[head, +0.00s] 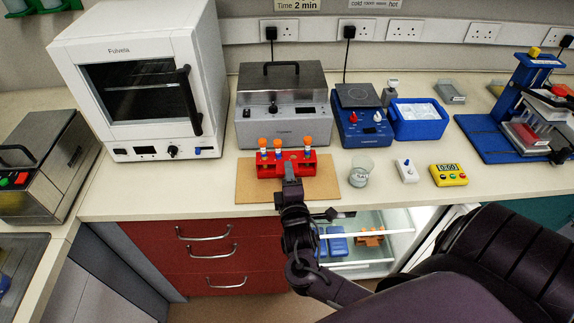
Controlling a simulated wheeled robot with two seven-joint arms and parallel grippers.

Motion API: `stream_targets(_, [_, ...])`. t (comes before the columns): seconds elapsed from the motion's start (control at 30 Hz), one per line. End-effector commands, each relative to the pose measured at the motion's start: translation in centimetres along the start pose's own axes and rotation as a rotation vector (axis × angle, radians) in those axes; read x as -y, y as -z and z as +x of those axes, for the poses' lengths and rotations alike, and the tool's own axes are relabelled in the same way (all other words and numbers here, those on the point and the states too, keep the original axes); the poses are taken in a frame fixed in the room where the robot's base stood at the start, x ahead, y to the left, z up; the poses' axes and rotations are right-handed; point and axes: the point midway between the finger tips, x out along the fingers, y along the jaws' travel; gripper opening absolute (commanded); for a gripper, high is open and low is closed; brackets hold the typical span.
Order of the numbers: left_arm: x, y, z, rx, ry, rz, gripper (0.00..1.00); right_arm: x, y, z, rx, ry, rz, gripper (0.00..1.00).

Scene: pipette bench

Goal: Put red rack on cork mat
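The red rack (268,169) stands upright at the back part of the cork mat (257,192) in the head view. It holds several tubes with orange caps. I cannot tell whether its base fully touches the mat. My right gripper (291,172) reaches in from the front, over the mat, and its tip overlaps the middle of the rack's front. The fingers are seen end-on, so I cannot tell whether they are shut on the rack. My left gripper is not in view.
A grey lidded bath (282,124) stands close behind the rack. A white oven (140,80) stands left.

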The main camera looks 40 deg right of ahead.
Motion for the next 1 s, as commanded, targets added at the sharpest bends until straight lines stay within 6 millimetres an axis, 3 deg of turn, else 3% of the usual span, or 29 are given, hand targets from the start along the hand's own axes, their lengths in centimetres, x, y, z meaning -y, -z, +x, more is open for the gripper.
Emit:
stream_targets(0.2, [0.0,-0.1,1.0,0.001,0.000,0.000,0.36,0.2,-0.1,-4.6,0.001,0.003,0.002,0.29])
stream_targets(0.4, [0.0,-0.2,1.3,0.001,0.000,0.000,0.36,0.1,0.0,-6.7,0.001,0.001,0.001,0.29])
stream_targets(1.0, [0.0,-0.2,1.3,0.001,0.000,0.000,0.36,0.0,0.0,-7.0,0.001,0.000,0.001,0.29])
